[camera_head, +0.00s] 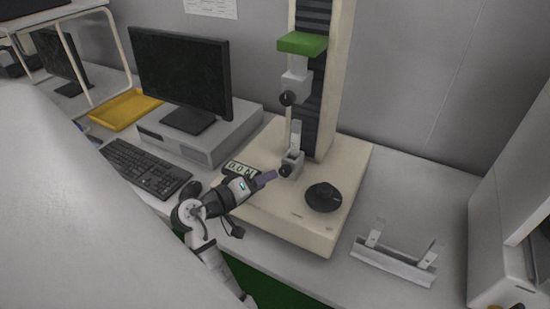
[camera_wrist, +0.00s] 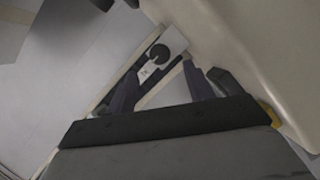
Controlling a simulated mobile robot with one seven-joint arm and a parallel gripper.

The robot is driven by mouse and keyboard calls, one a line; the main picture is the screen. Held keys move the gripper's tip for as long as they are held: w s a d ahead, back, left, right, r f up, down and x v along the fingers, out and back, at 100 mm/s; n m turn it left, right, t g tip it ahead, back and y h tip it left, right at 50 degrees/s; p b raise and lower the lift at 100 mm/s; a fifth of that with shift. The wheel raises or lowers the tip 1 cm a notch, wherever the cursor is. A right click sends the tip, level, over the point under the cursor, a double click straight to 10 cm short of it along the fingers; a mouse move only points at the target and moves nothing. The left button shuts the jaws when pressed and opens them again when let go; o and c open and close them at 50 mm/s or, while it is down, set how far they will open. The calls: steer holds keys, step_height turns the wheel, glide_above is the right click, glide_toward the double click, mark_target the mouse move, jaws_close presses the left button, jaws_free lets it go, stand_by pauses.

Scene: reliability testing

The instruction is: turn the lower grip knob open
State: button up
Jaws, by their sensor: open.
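The lower grip (camera_head: 293,160) of the testing machine is a small light block low on the column, with a round black knob (camera_head: 285,171) on its front left. My gripper (camera_head: 272,177) is just left of this knob, its purple fingers pointing at it. In the wrist view my gripper (camera_wrist: 159,70) is open, with its two dark fingers apart. A black knob (camera_wrist: 159,53) on a light block shows beyond and between the fingertips. I cannot tell whether either finger touches it. A pale flat strip (camera_head: 296,133) stands above the lower grip.
The upper grip (camera_head: 295,86) with its own black knob hangs above, under a green block (camera_head: 302,43). A dark rounded object (camera_head: 323,197) sits on the machine base (camera_head: 290,228). A small display (camera_head: 241,169) is beside my gripper. A metal bracket (camera_head: 392,265) lies right.

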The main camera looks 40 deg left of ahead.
steer(key=b+v, duration=0.1)
steer(key=v, duration=0.6)
steer(key=shift+s, duration=0.35)
steer(key=shift+r, duration=0.1)
